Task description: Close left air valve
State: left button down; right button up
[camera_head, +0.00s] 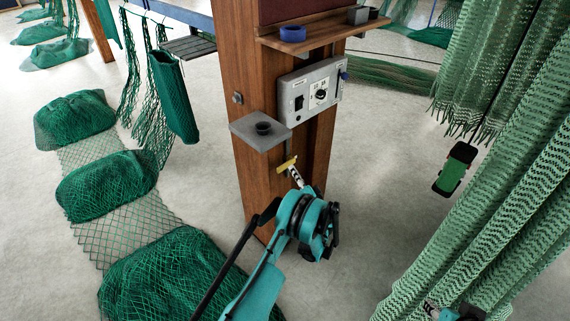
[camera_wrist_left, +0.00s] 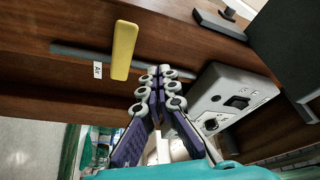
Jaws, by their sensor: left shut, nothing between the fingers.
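The air valve has a yellow handle (camera_head: 287,165), low on the front of the wooden post. In the left wrist view the handle (camera_wrist_left: 124,50) lies across a thin grey pipe (camera_wrist_left: 72,51), roughly at right angles to it. A small "Air" label (camera_wrist_left: 97,70) is beside the pipe. My left gripper (camera_head: 295,177) is just below the handle in the head view. In the wrist view its closed fingertips (camera_wrist_left: 165,72) are right of the handle, apart from it in the picture, with nothing between them. My right gripper (camera_head: 430,308) is partly visible at the bottom right; its opening is unclear.
A grey control box (camera_head: 311,91) is on the wooden post (camera_head: 243,70), above a grey bracket (camera_head: 259,131). Nets hang at right (camera_head: 510,170); net bundles (camera_head: 107,186) lie on the floor at left.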

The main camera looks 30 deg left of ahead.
pick_arm(q)
jog(key=shift+s+d+f+p, duration=0.15)
jog(key=shift+s+d+f, duration=0.1)
jog(key=shift+d, duration=0.45)
jog(key=shift+s+d+f+p, duration=0.1)
jog(key=shift+s+d+f, duration=0.15)
jog(key=shift+d, duration=0.4)
jog(key=shift+s+d+f+p, duration=0.15)
jog(key=shift+s+d+f, duration=0.1)
jog(key=shift+d, duration=0.45)
jog(key=shift+w+r, duration=0.1)
notch_tip(320, 180, up, 10)
jog(key=a+g+h, duration=0.2)
jog(key=h, duration=0.1)
jog(key=s+d+r+n+g+h, duration=0.1)
jog(key=s+d+r+g+h, duration=0.1)
jog(key=s+r+h, duration=0.4)
jog(key=s+d+r+h, duration=0.1)
jog(key=s+d+h, duration=0.2)
jog(key=s+d, duration=0.4)
jog(key=s+d+h, duration=0.4)
jog(key=s+d, duration=0.2)
jog(key=s, duration=1.7)
jog(key=shift+s+d+r+g, duration=0.25)
jog(key=shift+d+r+g, duration=0.05)
jog(key=shift+d+r, duration=0.1)
jog(key=shift+a, duration=0.15)
